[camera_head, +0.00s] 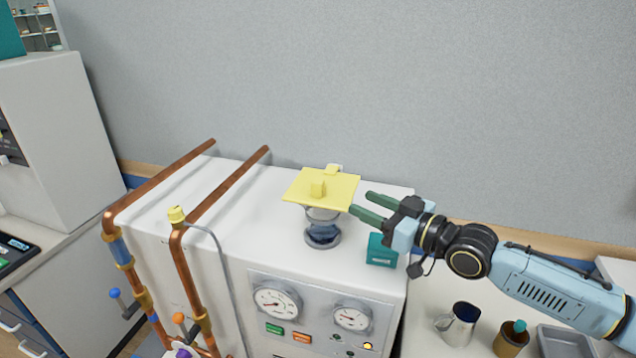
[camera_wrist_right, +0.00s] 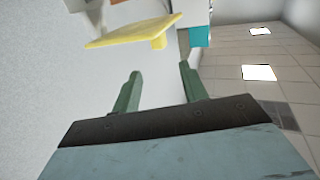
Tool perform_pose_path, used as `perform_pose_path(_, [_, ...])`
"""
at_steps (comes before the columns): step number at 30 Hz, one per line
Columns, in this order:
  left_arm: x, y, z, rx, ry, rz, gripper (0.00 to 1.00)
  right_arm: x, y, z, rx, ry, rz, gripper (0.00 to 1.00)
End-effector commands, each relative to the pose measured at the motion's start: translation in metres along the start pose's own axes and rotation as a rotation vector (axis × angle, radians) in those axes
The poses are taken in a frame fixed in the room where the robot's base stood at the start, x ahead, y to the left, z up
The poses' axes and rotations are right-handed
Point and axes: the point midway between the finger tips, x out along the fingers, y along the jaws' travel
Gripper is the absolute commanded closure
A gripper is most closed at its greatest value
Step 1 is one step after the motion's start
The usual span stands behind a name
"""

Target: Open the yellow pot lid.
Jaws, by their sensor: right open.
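The yellow lid (camera_head: 335,186) is a flat square plate with a small block handle on top. It lies over a dark, glassy pot (camera_head: 322,232) on the white machine. In the right wrist view the lid (camera_wrist_right: 130,32) shows beyond the fingertips, with its block at the edge. My right gripper (camera_head: 362,204) is open and empty, its green fingers just right of the lid and apart from it. Its two fingers also show in the right wrist view (camera_wrist_right: 160,82). My left gripper is not in view.
A teal box (camera_head: 381,250) stands on the machine top (camera_head: 255,205), right of the pot and below my right gripper. Copper pipes (camera_head: 225,188) run along the left. A metal jug (camera_head: 458,324) and a brown cup (camera_head: 511,338) stand at lower right. A grey wall rises behind.

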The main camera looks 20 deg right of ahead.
Motion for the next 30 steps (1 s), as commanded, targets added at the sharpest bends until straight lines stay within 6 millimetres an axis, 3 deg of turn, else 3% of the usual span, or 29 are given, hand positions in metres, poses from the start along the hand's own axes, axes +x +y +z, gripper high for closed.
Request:
perform_pose_path(5, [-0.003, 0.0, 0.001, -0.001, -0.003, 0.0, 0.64, 0.018, 0.001, -0.003, 0.003, 0.009, 0.001, 0.57])
perform_pose_path(21, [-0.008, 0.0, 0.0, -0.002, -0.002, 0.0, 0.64, 0.116, 0.001, -0.002, 0.0, 0.005, 0.0, 0.57])
perform_pose_path(30, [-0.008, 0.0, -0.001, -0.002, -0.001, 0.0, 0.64, 0.132, 0.001, -0.001, 0.0, 0.003, 0.001, 0.57])
